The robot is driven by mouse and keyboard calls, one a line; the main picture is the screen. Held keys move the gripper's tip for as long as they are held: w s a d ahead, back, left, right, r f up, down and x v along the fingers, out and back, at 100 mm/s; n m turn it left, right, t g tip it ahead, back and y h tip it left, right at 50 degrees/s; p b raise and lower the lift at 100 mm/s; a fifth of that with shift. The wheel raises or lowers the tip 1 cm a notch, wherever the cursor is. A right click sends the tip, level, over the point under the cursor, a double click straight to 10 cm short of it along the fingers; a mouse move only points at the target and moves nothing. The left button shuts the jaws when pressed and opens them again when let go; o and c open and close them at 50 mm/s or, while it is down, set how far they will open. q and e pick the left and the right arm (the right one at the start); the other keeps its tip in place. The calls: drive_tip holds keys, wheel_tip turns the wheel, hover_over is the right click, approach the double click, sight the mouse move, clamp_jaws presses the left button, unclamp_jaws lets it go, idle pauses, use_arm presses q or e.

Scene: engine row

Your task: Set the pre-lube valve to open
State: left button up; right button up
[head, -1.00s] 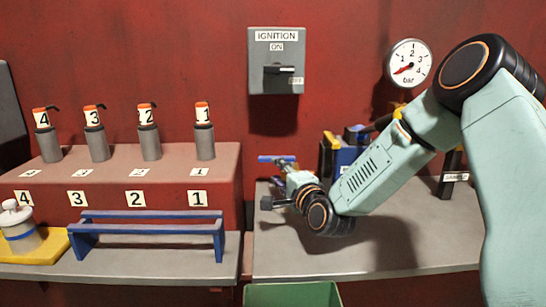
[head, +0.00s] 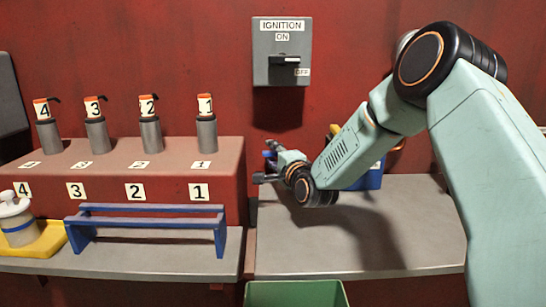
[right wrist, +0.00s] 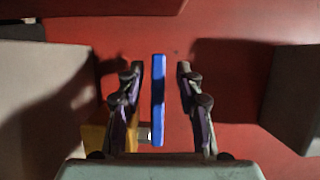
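The valve's blue lever (right wrist: 158,100) stands upright in the right wrist view, with a short metallic stem (right wrist: 145,132) at its lower left. My right gripper (right wrist: 157,85) is open, with one finger on each side of the lever and a visible gap on both sides. In the head view my right gripper (head: 266,164) reaches to the left in front of the red wall, above the right bench. The lever is mostly hidden there behind the gripper. No open or shut marking of the valve is readable. My left gripper is out of view.
The ignition switch (head: 282,52) is on the wall above. A blue box (head: 372,178) is partly behind my right arm. A blue rack (head: 145,222) and several numbered cylinders (head: 150,134) stand at left. A green bin (head: 296,294) is below. The right bench (head: 310,255) has clear room in front.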

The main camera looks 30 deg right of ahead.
drive_tip(key=shift+w+d+f, duration=0.15)
drive_tip(key=shift+w, duration=0.1)
drive_tip(key=shift+c, duration=0.3)
drive_tip(key=shift+s, duration=0.1)
drive_tip(key=shift+c, duration=0.6)
clamp_jaws()
